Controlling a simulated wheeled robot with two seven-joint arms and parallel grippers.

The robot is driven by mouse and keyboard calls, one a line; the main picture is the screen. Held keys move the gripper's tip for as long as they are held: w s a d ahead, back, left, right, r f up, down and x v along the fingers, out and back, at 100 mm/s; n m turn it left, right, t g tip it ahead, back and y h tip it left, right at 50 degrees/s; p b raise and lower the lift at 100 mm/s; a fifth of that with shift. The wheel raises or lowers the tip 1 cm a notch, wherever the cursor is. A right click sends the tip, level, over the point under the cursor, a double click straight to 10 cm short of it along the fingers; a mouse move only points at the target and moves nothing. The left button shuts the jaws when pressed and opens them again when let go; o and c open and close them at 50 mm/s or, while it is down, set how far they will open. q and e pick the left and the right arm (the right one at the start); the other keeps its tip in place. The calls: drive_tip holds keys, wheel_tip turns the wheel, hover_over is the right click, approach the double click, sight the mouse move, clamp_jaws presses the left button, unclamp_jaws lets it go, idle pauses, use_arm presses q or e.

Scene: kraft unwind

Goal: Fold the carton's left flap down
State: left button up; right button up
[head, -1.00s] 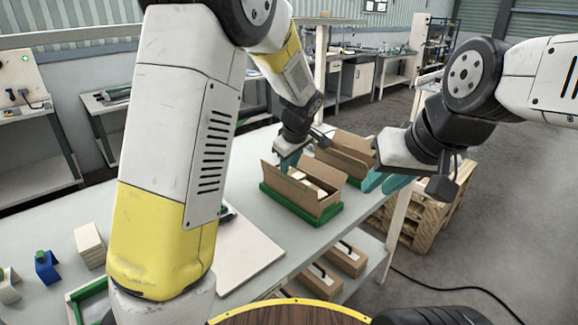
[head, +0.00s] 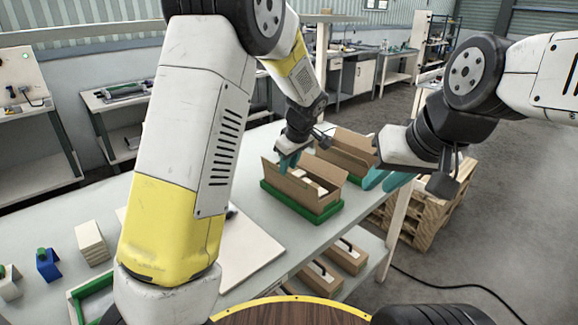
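The open carton (head: 302,192) sits in a green tray (head: 322,218) on the table, with its flaps standing up. White contents (head: 312,188) show inside it. My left gripper (head: 287,164), with teal fingers, is at the carton's far left, close to the upper edge of the left flap (head: 273,171). I cannot tell whether it touches the flap, and its finger gap is too small to judge. My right gripper (head: 382,181), also teal, is right of the carton, partly hidden behind my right wrist. Its opening cannot be made out.
A second open carton (head: 347,152) stands just behind the first. A pale board (head: 245,250) lies at the near left. A blue item (head: 47,264) and cream blocks (head: 92,242) stand at the table's left end. Closed cartons (head: 345,257) rest on the shelf below.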

sight(287, 177)
use_arm(q)
drive_tip(key=shift+x, duration=1.9)
clamp_jaws()
